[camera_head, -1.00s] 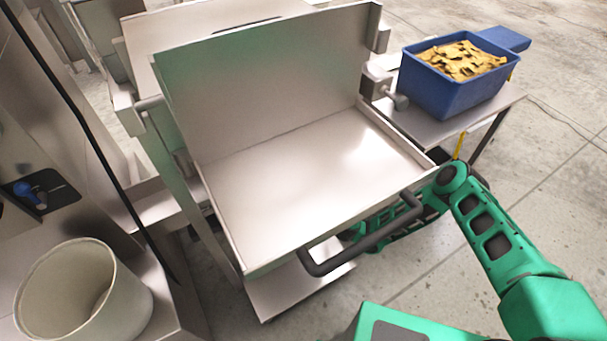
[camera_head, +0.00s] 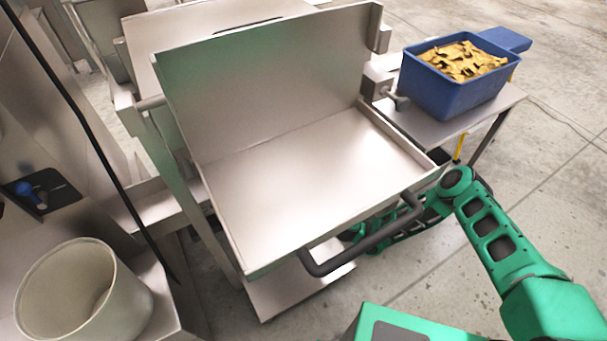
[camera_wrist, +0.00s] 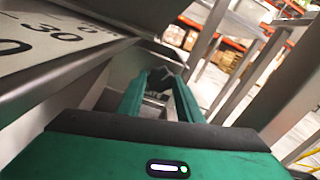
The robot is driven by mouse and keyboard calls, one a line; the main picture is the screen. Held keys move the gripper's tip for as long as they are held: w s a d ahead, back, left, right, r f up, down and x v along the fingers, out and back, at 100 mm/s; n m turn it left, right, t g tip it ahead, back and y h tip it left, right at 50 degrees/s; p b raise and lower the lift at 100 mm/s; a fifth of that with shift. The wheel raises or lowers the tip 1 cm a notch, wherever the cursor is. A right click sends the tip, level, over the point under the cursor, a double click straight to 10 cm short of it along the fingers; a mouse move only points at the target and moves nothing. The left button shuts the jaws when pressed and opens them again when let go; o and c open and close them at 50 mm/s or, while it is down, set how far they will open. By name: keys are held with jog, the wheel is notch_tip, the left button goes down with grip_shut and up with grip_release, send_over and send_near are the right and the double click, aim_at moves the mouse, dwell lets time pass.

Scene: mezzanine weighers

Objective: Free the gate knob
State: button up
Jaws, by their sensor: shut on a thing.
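In the wrist view my gripper (camera_wrist: 158,76) reaches forward, its two green fingers closing at the tips on a small dark grey thing. The thing is mostly hidden by the fingers, and I cannot tell whether it is the gate knob. In the head view my green forearm passes under the steel weigher pan (camera_head: 300,190), which hides my gripper. A grey knob (camera_head: 401,103) on a short shaft sticks out from a small steel box at the pan's right side. I cannot tell whether this is the gate knob.
In the wrist view a plate with dial numbers (camera_wrist: 50,38) is close on the left, and steel posts (camera_wrist: 240,75) stand on the right. A blue crate (camera_head: 450,95) of yellow pieces sits on a side table. A pale bucket (camera_head: 70,300) is at lower left.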

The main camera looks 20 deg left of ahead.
jog(key=shift+w+d+f+n, duration=0.1)
jog(key=shift+d+f+n, duration=0.1)
jog(key=shift+n, duration=0.8)
jog(key=o, duration=1)
jog(key=shift+o, duration=0.2)
jog(key=shift+r, duration=0.1)
jog(key=v, duration=1)
jog(key=shift+s+d, duration=0.2)
jog(key=shift+s, duration=0.05)
